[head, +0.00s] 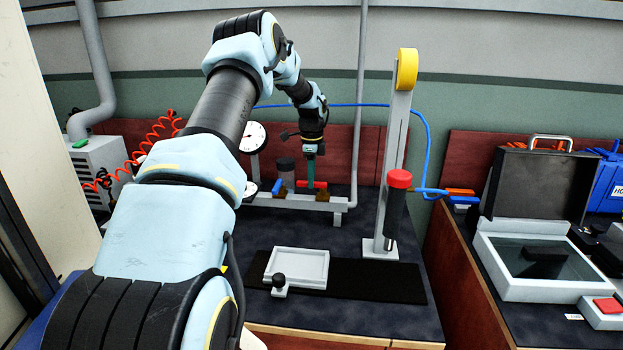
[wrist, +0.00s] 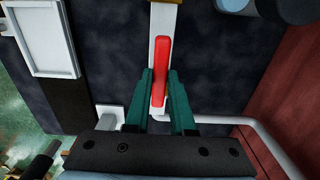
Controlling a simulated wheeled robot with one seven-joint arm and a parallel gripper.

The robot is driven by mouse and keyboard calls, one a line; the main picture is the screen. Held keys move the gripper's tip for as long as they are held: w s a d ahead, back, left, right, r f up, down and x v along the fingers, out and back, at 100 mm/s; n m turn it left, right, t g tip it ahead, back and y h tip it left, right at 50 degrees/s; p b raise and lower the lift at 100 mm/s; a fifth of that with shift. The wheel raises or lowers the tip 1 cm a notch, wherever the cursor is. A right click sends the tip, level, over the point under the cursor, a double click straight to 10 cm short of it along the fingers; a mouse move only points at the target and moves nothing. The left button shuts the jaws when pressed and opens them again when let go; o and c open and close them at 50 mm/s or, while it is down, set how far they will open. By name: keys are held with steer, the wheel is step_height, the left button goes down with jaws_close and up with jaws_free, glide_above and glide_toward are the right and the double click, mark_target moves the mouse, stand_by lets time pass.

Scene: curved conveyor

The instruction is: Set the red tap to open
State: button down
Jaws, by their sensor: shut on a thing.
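The red tap handle (wrist: 161,62) is a long rounded lever in the wrist view. It lies over the pale pipe (wrist: 158,22), nearly in line with it and slightly tilted. My gripper (wrist: 160,80) has its green fingers on either side of the handle's lower part, shut on it. In the head view my gripper (head: 311,168) reaches down to the pipe rig at the back of the bench, and only a little of the red handle (head: 303,184) shows beside the fingers. The fingers partly hide the tap body.
A tall post with a yellow top (head: 407,69) and a red-capped cylinder (head: 399,180) stand right. A white tray (head: 297,268) lies in front. Open dark bench surface separates it from the pipe.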

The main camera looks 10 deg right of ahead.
steer(key=shift+w+d+r, duration=0.1)
steer(key=c, duration=0.8)
jaws_free()
steer(key=shift+o, duration=0.2)
step_height(320, 180, up, 11)
steer(key=b, duration=0.2)
steer(key=s+a+f+n, duration=0.1)
steer(key=s+a+n, duration=0.4)
steer(key=s, duration=0.6)
steer(key=s+a+f+n+t, duration=0.1)
steer(key=s+a+f+n, duration=0.1)
steer(key=s+a+n, duration=0.4)
steer(key=s+a+f+n, duration=0.2)
steer(key=s+a+n, duration=0.4)
steer(key=s, duration=1.1)
steer(key=n, duration=0.2)
steer(key=shift+a+n+t, duration=0.25)
steer(key=shift+n+t, duration=0.05)
steer(key=shift+n, duration=0.1)
